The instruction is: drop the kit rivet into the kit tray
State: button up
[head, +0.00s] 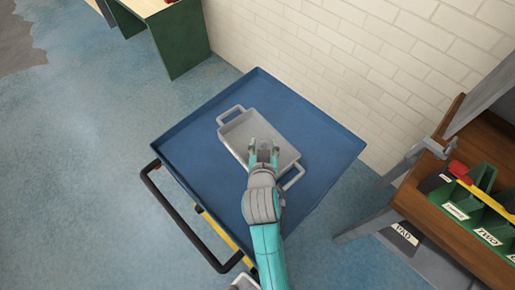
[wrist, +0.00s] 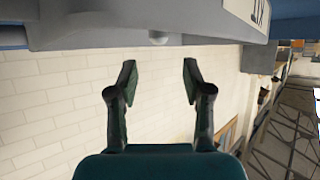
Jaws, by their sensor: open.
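The kit tray (head: 236,128) is a grey, shallow tray with a loop handle at each end, lying on a blue cart top. My gripper (head: 263,147) is over the tray, its two fingers apart. In the wrist view my gripper (wrist: 159,68) is open with nothing between the fingers. The grey kit tray (wrist: 90,33) crosses the top of that view, with a white label at the right.
The blue cart (head: 195,150) has a raised rim and free room around the tray. A white brick wall (head: 300,45) stands behind it. A wooden bench (head: 425,205) with green bins (head: 465,205) is at the right. A green-sided table (head: 180,40) is at the upper left.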

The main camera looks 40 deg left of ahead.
jog(key=v, duration=1)
jog(key=shift+s+d+r, duration=0.1)
jog(key=shift+s+d, duration=0.1)
